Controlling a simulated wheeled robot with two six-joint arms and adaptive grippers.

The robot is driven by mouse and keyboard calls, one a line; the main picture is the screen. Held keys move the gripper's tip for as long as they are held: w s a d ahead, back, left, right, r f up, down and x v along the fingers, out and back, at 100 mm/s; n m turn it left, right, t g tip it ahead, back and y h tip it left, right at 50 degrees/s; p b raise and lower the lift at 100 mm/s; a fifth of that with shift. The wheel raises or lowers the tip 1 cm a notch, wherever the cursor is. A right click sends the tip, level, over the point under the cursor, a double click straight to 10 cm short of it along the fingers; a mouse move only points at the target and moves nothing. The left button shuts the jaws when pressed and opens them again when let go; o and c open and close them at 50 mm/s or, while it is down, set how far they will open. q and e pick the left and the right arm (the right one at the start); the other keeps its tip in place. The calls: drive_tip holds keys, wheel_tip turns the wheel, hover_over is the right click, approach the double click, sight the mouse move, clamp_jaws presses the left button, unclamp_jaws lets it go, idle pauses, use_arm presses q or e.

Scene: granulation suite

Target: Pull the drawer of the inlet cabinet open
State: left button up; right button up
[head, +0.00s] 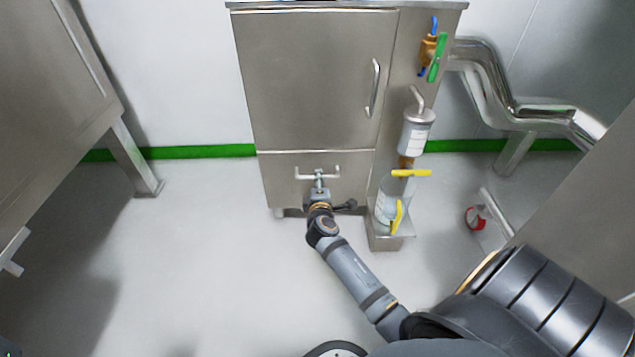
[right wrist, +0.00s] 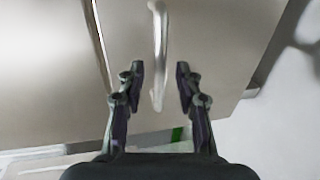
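The steel inlet cabinet (head: 310,75) stands against the back wall, with a large door above and a drawer (head: 285,188) below. The drawer front looks flush with the cabinet. Its horizontal bar handle (head: 303,174) shows in the head view and as a metal bar (right wrist: 158,50) in the right wrist view. My left gripper is not in view.
The door has its own handle (head: 374,88). A filter unit (head: 416,132) with yellow valve levers (head: 411,173) hangs at the cabinet's right side. A steel pipe (head: 500,95) runs right. The floor (head: 200,260) in front and left is clear.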

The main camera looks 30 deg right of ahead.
drive_tip(key=shift+b+x, duration=0.35)
drive_tip(key=shift+x, duration=1)
drive_tip(key=shift+c, duration=0.2)
drive_tip(key=shift+s, duration=0.1)
clamp_jaws()
